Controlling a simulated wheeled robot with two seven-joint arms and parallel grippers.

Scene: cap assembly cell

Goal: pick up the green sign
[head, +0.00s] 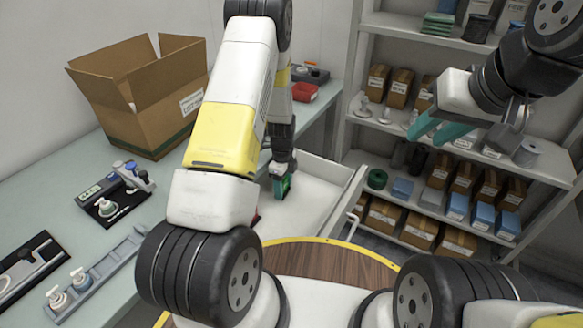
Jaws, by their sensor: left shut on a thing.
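The green sign (283,188) is a small dark-framed green piece at the centre of the head view. My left gripper (283,178) points down and is shut on it, over the white open drawer (318,208). The gripper hides part of the sign, and I cannot tell whether its lower edge touches the drawer floor. My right gripper (438,130), with teal fingers, is raised at the right in front of the shelves. Its fingers are apart with nothing between them.
A cardboard box (150,112) stands open on the bench (50,195) at the left, with pump bottles and fixtures nearer. A red bin (305,92) is behind my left arm. Shelves (375,133) with boxes fill the right. A round wooden top (335,262) is in front.

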